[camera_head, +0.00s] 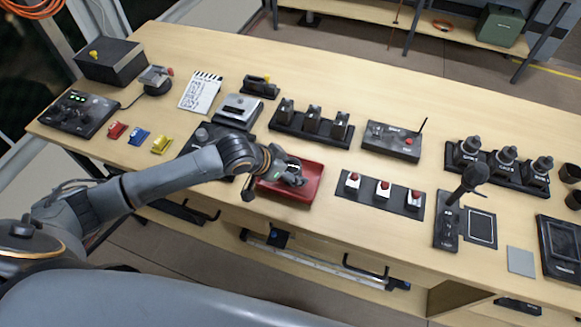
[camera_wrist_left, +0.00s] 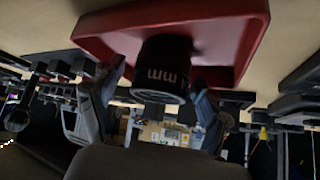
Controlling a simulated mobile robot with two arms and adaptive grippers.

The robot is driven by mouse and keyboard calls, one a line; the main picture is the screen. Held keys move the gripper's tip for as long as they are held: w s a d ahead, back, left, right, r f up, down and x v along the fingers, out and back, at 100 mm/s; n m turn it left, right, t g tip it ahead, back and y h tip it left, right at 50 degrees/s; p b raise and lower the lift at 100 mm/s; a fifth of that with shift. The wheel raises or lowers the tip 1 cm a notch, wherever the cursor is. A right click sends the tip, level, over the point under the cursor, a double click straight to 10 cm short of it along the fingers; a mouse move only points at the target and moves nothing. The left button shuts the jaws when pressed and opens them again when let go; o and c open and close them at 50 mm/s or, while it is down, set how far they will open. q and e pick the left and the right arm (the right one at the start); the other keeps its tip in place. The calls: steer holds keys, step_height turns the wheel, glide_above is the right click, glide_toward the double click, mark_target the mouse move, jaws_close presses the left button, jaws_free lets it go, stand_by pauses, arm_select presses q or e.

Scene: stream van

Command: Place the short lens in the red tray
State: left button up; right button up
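The red tray (camera_head: 309,190) lies near the front edge of the bench, and its rim fills the top of the left wrist view (camera_wrist_left: 258,40). The short lens (camera_wrist_left: 163,68), a black cylinder with white "mm" lettering, shows against the tray floor between my left fingers; the arm and fingers mostly hide it in the head view. My left gripper (camera_head: 290,176) is over the tray. In the wrist view its fingers (camera_wrist_left: 158,80) stand on both sides of the lens, with a gap visible on the left side, so it looks open around the lens. My right gripper is out of view.
Just right of the tray is a dark panel with red buttons (camera_head: 383,188). Behind it stand a black rack of small devices (camera_head: 311,124) and a grey box with an antenna (camera_head: 392,140). Red, blue and yellow pieces (camera_head: 139,136) lie left of my arm. Bare wood shows along the back.

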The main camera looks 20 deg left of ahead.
arm_select(q)
steer(key=b+v, duration=0.1)
steer(key=v, duration=1.1)
steer(key=shift+r, duration=0.1)
